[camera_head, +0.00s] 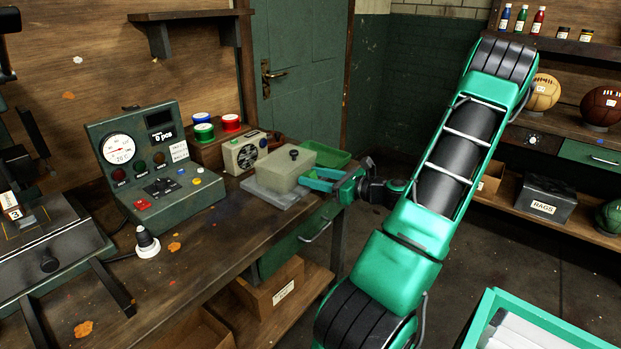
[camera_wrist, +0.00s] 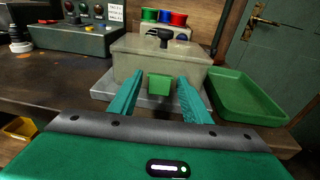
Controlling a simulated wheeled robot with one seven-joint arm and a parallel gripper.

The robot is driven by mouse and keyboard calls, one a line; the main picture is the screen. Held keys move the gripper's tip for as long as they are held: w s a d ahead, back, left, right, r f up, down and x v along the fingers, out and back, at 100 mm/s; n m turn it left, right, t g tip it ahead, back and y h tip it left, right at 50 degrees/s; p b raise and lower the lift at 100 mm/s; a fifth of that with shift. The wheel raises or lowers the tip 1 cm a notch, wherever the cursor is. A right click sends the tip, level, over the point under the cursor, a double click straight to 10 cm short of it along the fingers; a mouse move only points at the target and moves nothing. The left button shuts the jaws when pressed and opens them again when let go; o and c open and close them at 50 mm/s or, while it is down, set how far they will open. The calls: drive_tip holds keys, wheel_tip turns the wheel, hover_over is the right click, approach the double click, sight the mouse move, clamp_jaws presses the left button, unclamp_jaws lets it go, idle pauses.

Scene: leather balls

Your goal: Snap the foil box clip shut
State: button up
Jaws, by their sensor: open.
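The foil box is a beige, lidded box (camera_head: 277,172) with a dark knob on top, standing on a pale grey base plate at the right end of the workbench. It fills the middle of the wrist view (camera_wrist: 135,65). A green clip (camera_wrist: 160,88) shows low on its front face; I cannot tell whether it is latched. My gripper (camera_wrist: 160,77) is open, its two teal fingers pointing at the box front with the clip showing between their tips. Contact cannot be made out. In the head view my gripper (camera_head: 324,179) is beside the box, and the clip cannot be made out.
A green tray (camera_wrist: 240,98) lies right of the box. A radio-like unit (camera_head: 246,153) and coloured tins (camera_head: 204,132) stand behind it. A control panel (camera_head: 150,165) stands to the left.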

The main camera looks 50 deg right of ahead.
drive_tip(key=s+d+r, duration=0.1)
drive_tip(key=s, duration=0.8)
drive_tip(key=shift+s+d+r, duration=0.15)
drive_tip(key=shift+s+d, duration=0.05)
drive_tip(key=shift+s, duration=0.2)
